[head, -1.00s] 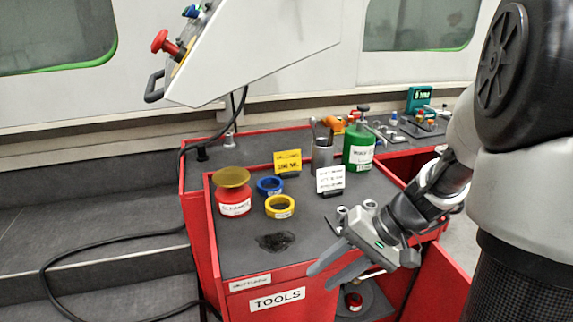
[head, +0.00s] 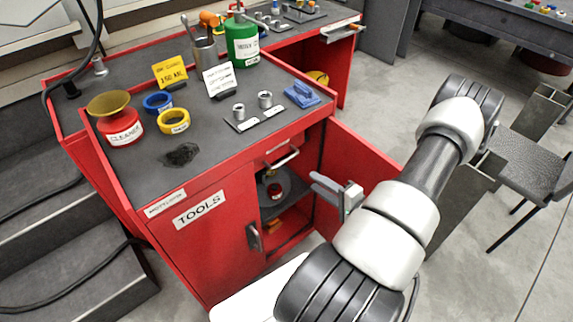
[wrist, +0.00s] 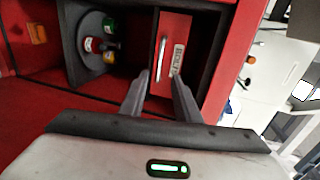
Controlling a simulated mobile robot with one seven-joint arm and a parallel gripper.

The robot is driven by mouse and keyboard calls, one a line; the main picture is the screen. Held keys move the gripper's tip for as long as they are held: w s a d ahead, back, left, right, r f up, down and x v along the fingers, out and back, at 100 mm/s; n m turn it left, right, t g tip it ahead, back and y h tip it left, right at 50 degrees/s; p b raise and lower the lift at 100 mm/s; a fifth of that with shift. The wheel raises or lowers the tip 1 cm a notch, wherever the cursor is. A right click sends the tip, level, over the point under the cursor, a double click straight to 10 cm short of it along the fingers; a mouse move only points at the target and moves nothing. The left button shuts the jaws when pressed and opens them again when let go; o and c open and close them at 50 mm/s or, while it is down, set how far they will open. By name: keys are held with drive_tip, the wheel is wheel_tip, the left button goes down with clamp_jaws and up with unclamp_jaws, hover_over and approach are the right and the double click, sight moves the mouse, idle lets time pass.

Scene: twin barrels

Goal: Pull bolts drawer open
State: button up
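The bolts drawer is a small red drawer front in the upper part of the open cabinet bay. In the wrist view the drawer (wrist: 174,28) carries a label reading BOLTS and a metal bar handle (wrist: 162,57). In the head view its handle (head: 284,159) shows just under the worktop edge, and the drawer looks shut. My gripper (head: 315,182) is in front of the bay, right of the handle. In the wrist view my gripper (wrist: 160,76) has its two fingers apart and empty, pointing at the drawer, with the handle between and beyond the tips.
An open red cabinet door (head: 365,155) stands beside my gripper on the right. A round shelf (wrist: 90,43) with small containers sits in the bay. The closed TOOLS door (head: 205,245) is at left. Cans, tape rolls and signs stand on the worktop (head: 215,135).

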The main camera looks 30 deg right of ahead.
drive_tip(key=b+x, duration=0.2)
drive_tip(key=x, duration=1.3)
clamp_jaws()
